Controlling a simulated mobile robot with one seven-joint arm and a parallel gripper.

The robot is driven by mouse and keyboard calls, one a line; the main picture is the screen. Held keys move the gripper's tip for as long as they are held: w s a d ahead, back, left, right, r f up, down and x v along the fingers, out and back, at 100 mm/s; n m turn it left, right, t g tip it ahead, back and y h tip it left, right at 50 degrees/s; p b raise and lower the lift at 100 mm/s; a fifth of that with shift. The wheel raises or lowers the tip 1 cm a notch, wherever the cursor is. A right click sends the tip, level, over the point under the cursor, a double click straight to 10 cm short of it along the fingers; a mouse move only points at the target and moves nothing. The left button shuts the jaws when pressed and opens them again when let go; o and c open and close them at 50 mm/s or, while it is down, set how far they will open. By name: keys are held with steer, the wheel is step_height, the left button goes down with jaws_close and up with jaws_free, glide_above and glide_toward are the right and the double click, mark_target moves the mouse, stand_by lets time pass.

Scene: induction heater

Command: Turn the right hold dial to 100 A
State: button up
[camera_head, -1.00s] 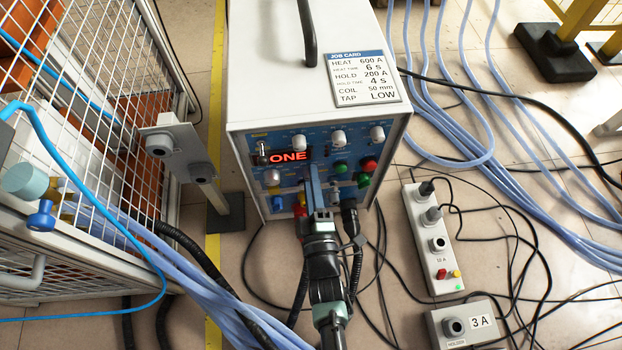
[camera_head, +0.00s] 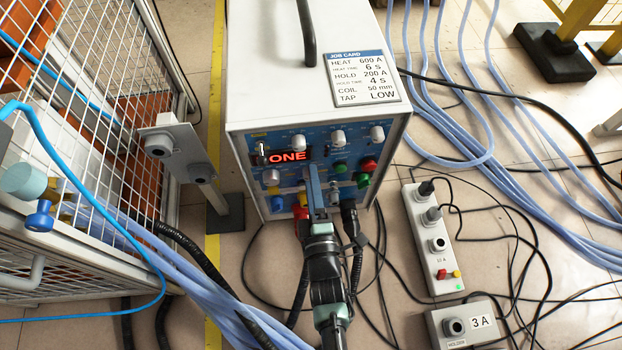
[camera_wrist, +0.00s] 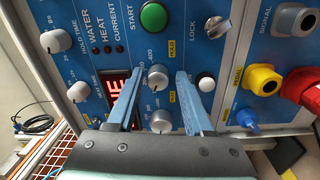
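The heater's blue front panel (camera_head: 258,141) carries several grey dials, coloured buttons and a red display (camera_head: 287,156) that reads "ONE" in the head view. My gripper (camera_head: 312,172) is in front of the panel's middle and hides part of it. In the wrist view my gripper (camera_wrist: 161,71) is open, with one blue finger on each side of a grey dial (camera_wrist: 158,77). There is a gap between this dial and each finger; no contact shows. A second grey dial (camera_wrist: 160,121) sits lower between the fingers. Yellow HOLD labels (camera_wrist: 172,48) are beside these dials. I cannot read either dial's setting.
A green START button (camera_wrist: 153,16), a LOCK switch (camera_wrist: 217,27) and a white button (camera_wrist: 206,84) are near the fingers. Yellow (camera_wrist: 262,80) and red connectors (camera_wrist: 301,87) stick out at the right. A job card (camera_head: 363,78) lies on the heater's top. Cables cover the floor.

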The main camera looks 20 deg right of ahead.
steer(key=shift+o, duration=0.5)
steer(key=shift+r, duration=0.1)
steer(key=p+v, duration=0.4)
steer(key=v, duration=0.9)
steer(key=shift+p, duration=0.3)
